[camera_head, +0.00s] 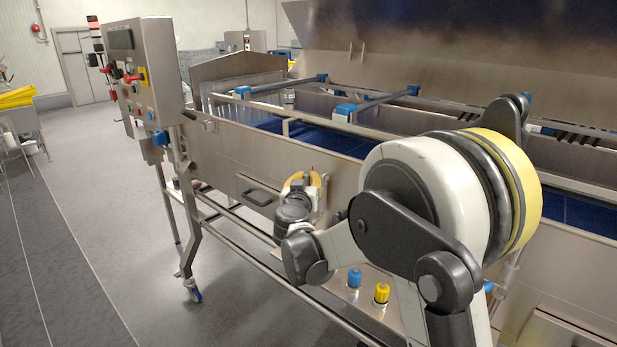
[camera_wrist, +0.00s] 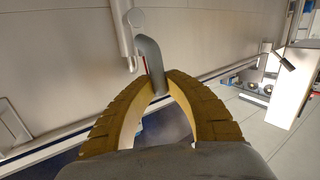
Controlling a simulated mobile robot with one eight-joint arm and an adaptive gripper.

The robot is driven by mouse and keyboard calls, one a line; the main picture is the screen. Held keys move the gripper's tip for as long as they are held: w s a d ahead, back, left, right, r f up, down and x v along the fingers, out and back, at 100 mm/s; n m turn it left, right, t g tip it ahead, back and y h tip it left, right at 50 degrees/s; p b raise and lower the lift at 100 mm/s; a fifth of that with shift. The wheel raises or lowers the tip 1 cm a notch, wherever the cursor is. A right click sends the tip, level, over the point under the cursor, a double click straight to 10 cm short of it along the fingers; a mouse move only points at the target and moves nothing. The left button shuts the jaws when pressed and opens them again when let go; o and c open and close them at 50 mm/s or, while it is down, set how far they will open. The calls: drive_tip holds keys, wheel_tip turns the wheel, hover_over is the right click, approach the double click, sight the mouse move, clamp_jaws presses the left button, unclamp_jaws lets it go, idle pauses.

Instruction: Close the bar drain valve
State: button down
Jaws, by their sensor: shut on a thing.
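In the wrist view, the drain valve's grey bent lever (camera_wrist: 150,62) runs from a round pivot by a vertical metal pipe (camera_wrist: 122,35) down between my two yellow fingers. My gripper (camera_wrist: 161,84) is shut on the lever near its lower end. A small bit of red shows beside the lever. In the head view, my gripper (camera_head: 304,181) is against the side of the steel conveyor machine (camera_head: 225,155); there its own wrist and fingers hide most of the valve.
Left of my gripper is a dark handle (camera_head: 260,190) on the machine's side. A blue knob (camera_head: 355,278) and a yellow knob (camera_head: 382,292) sit lower, near my arm. A control box (camera_head: 137,75) stands at the machine's end. The floor (camera_head: 95,200) to the left is open.

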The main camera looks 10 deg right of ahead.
drive_tip(key=w+a+f+n+g+h+p, duration=0.3)
drive_tip(key=w+a+f+n+g+p, duration=0.1)
drive_tip(key=f+n+g, duration=0.4)
drive_tip(key=shift+w+a+f+n+g+p, duration=0.25)
drive_tip(key=shift+w+n+g+p, duration=0.5)
drive_tip(key=shift+w+n, duration=0.3)
idle(0.3)
drive_tip(key=c, duration=1.4)
unclamp_jaws()
drive_tip(key=shift+s, duration=0.1)
drive_tip(key=v, duration=1.2)
drive_tip(key=shift+a, duration=0.15)
